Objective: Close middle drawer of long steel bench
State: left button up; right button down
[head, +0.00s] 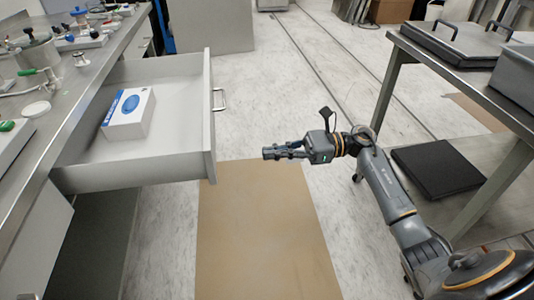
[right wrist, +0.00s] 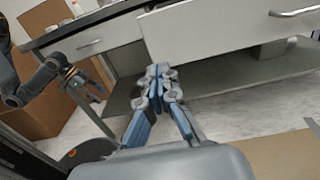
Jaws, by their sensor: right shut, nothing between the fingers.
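The white drawer (head: 178,165) of the long steel bench (head: 70,95) stands pulled far out. A blue and white box (head: 128,114) lies inside it. Its front panel (head: 209,115) carries a metal handle (head: 219,99). In the right wrist view the front panel (right wrist: 215,40) and handle (right wrist: 296,12) show ahead of the fingers. My right gripper (head: 268,152) is shut and empty, to the right of the drawer front and apart from it; its fingers also show in the right wrist view (right wrist: 158,75). My left gripper (right wrist: 78,88) shows small at the left of the right wrist view.
A steel table (head: 455,85) with dark equipment stands at the right, with a black slab (head: 437,170) on its lower shelf. A brown mat (head: 262,235) lies on the floor. The aisle beyond the drawer is clear. Bottles and tools crowd the bench top.

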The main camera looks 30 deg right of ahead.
pick_arm(q)
jog(key=shift+p+x, duration=0.3)
jog(key=shift+x, duration=0.8)
pick_arm(e)
jog(key=x, duration=1.1)
jog(key=shift+a, duration=0.1)
